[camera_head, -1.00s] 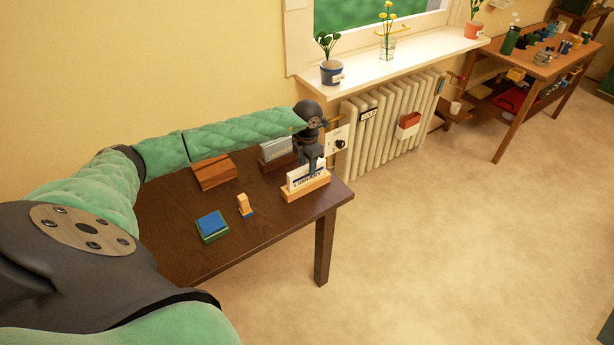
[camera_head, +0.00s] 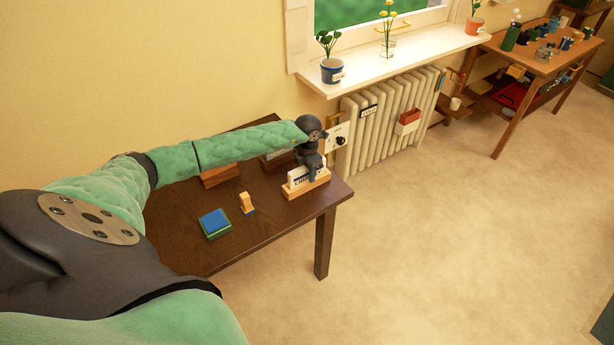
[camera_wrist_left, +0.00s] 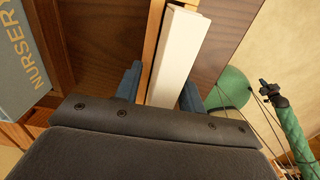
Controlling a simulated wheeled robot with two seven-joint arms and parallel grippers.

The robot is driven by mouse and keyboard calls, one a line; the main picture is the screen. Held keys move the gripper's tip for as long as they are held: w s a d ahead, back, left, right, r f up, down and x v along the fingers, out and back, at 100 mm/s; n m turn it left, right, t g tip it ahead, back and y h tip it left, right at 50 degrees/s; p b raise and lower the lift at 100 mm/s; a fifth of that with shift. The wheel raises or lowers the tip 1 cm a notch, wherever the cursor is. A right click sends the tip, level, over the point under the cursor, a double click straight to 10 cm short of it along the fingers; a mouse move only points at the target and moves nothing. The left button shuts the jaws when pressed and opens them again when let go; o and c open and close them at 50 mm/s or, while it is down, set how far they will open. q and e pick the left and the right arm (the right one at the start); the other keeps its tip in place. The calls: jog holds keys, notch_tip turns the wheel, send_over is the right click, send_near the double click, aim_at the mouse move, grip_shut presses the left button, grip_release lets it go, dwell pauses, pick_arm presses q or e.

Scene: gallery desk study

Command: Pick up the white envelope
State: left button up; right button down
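The white envelope (camera_head: 296,176) stands on edge in a wooden holder (camera_head: 307,186) with a lettered front, near the right end of the dark desk. My left gripper (camera_head: 312,172) is over the holder and hides part of the envelope. In the left wrist view the envelope (camera_wrist_left: 179,52) shows as a narrow white block between the two blue fingers of my left gripper (camera_wrist_left: 160,93). The fingers are apart, with a gap on the left finger's side. A green sleeved arm with a dark end (camera_wrist_left: 266,90), seemingly my right, shows small at the right; its fingers are unclear.
On the desk (camera_head: 270,226) are a blue-topped green pad (camera_head: 215,223), a small wooden stamp (camera_head: 247,204) and a brown wooden block (camera_head: 220,175). A grey book lettered NURSERY (camera_wrist_left: 22,58) shows in the wrist view. A radiator (camera_head: 385,125) is behind right.

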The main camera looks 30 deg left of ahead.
pick_arm(q)
grip_shut()
